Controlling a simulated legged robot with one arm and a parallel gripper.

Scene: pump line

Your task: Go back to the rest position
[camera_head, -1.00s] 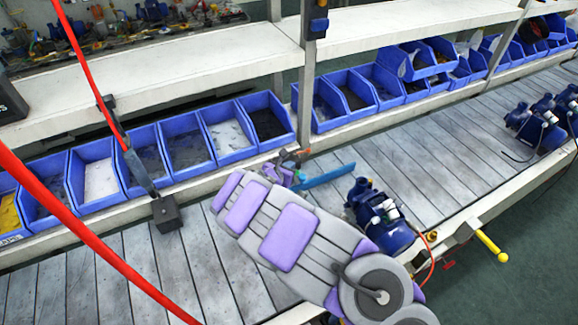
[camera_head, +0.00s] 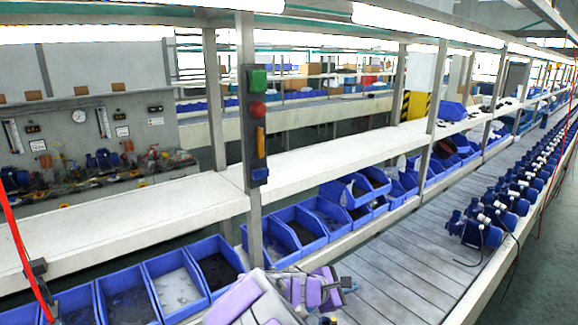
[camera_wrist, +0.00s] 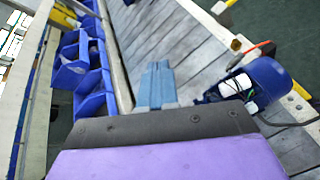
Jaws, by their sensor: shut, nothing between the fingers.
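My arm, with purple and grey covers, shows at the bottom of the head view. My gripper (camera_wrist: 157,68) shows in the wrist view as two blue fingers side by side. They are shut, with nothing between them, above the grey slatted conveyor (camera_wrist: 170,35). A blue pump (camera_wrist: 262,80) with a white label lies to the right of the fingers, apart from them. In the head view the end of the arm is low over the belt near the blue bins (camera_head: 215,268); the fingertips are hard to make out there.
A row of blue pumps (camera_head: 478,232) stands along the belt's right side. A white shelf (camera_head: 330,155) runs above the bins. A post with a button box (camera_head: 257,125) rises in front of the shelf. A red cable (camera_head: 20,245) hangs at the left. The belt's middle is clear.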

